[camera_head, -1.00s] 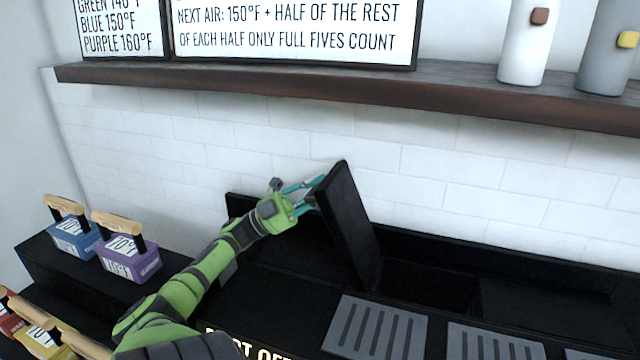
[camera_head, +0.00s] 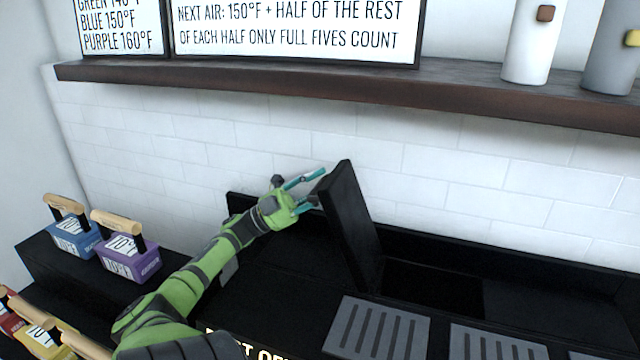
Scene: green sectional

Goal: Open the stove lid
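The black stove lid (camera_head: 352,222) stands raised, close to upright and tilted a little, above the black stove (camera_head: 410,335). A dark opening (camera_head: 435,290) shows to the right of the lid. My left gripper (camera_head: 313,190) is at the upper left edge of the lid. Its two teal fingers are spread apart with nothing seen between them. One finger is above and the other is low near the lid's left face; I cannot tell whether it touches. My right gripper is not in view.
Grey slotted grates (camera_head: 378,328) lie at the stove's front. Blue (camera_head: 75,240) and purple (camera_head: 128,262) blocks with wooden handles stand at left, with red and yellow ones below. A dark shelf (camera_head: 300,92) with signs and canisters (camera_head: 530,40) runs along the white tiled wall.

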